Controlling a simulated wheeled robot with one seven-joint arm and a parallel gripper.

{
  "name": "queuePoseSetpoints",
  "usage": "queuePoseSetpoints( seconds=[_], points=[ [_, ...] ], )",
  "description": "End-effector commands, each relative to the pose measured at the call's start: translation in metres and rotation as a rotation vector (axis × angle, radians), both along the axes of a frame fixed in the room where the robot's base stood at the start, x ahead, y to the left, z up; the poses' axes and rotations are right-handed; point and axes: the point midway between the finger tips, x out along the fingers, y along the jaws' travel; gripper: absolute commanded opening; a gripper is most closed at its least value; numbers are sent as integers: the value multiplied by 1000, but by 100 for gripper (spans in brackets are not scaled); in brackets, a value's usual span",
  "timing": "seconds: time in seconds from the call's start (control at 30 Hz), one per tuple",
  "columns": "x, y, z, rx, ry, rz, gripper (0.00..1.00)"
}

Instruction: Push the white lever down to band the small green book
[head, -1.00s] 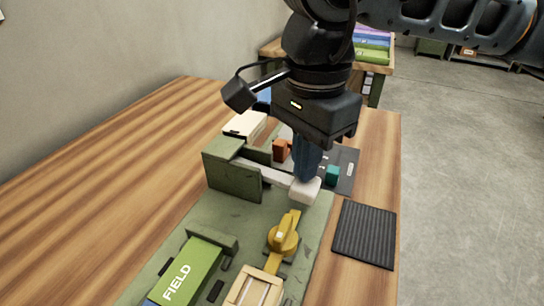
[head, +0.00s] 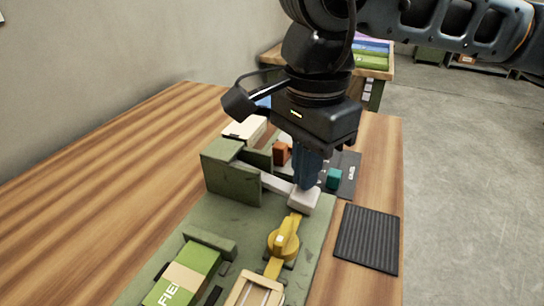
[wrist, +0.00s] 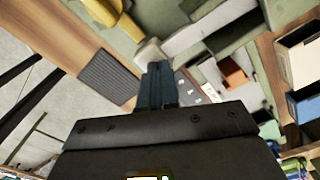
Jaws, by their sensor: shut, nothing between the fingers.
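The white lever (head: 303,200) sticks out of a green upright housing (head: 232,178). It slopes down towards its block-shaped end. My gripper (head: 306,184) is shut and empty, with its blue fingers pointing down onto the lever's end, seemingly touching it. In the wrist view the shut fingers (wrist: 158,85) are beside the pale lever (wrist: 195,38). The small green book (head: 203,257) lies at the lower left of the green base, against a green stop. A tan band (head: 186,279) lies across it and covers part of its lettering.
A yellow rotary handle (head: 284,240) stands just in front of the lever's end, above a wooden frame (head: 255,292). A black ribbed mat (head: 367,238) lies to the right. Orange (head: 281,153) and teal (head: 334,178) blocks stand behind the lever. The table's left side is clear.

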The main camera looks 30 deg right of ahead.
Motion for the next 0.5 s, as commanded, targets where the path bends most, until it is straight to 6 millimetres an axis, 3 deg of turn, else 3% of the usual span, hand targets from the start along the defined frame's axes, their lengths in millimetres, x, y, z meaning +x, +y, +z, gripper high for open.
queuePoseSetpoints(
  seconds=[0.2,0.5],
  points=[
    [0,0,2,-1,1,0,0],
    [0,0,23,-1,1,0,0]
  ],
)
